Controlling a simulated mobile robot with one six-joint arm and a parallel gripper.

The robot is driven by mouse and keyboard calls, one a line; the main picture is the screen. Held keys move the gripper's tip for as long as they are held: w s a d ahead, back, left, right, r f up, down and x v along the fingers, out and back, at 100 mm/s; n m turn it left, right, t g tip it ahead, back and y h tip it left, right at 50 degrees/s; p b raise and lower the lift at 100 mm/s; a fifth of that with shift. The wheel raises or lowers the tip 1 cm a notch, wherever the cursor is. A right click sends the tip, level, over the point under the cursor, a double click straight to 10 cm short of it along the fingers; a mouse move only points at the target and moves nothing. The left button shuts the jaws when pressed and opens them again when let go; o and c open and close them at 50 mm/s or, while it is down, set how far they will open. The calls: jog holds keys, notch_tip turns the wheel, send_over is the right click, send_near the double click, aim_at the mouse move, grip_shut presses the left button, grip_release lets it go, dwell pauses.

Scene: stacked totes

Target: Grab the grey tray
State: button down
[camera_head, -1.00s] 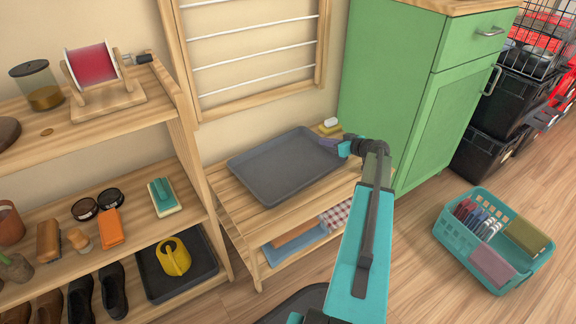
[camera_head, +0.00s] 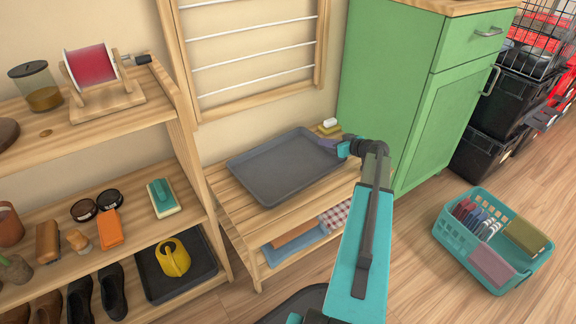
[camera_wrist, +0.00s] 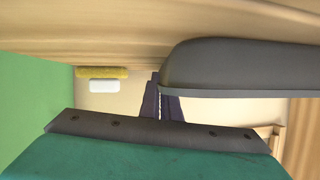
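The grey tray (camera_head: 275,181) lies flat and empty on the top of the low wooden bench. My gripper (camera_head: 328,143) is at its right rim near the back corner. In the wrist view, seen upside down, the tray (camera_wrist: 240,72) fills the upper right. There the dark fingers (camera_wrist: 159,90) are close together at the end of the tray. One finger reaches along the outside of the wall; the other's tip is hidden behind the rim. The fingers look shut on the rim, and the tray still rests on the bench.
A yellow sponge and white soap (camera_head: 329,125) sit behind the tray's right end. The green cabinet (camera_head: 400,90) stands close on the right. A wooden shelf (camera_head: 180,130) with shoes and tools is at the left. A teal basket (camera_head: 450,243) is on the floor.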

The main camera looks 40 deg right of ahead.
jog(key=shift+r, duration=0.1)
jog(key=shift+r+p, duration=0.5)
jog(key=shift+r, duration=0.25)
jog(key=shift+s+a+r+p, duration=0.1)
jog(key=shift+s+r+p, duration=0.1)
jog(key=shift+r+p, duration=0.25)
jog(key=shift+s+a+r+p, duration=0.1)
jog(key=shift+s+r+p, duration=0.1)
jog(key=shift+r, duration=0.45)
jog(key=s+a+p, duration=0.1)
jog(key=s+a, duration=0.1)
jog(key=s, duration=0.2)
jog(key=s+a+p, duration=0.1)
jog(key=s+a, duration=0.1)
jog(key=s, duration=0.2)
jog(key=s+a+r+p, duration=0.1)
jog(key=s+a, duration=0.1)
jog(key=s, duration=0.1)
jog(key=shift+s+a, duration=0.1)
jog(key=shift+s, duration=0.3)
jog(key=shift+s+a+r+p, duration=0.1)
jog(key=shift+s+a+p, duration=0.25)
jog(key=shift+s, duration=0.6)
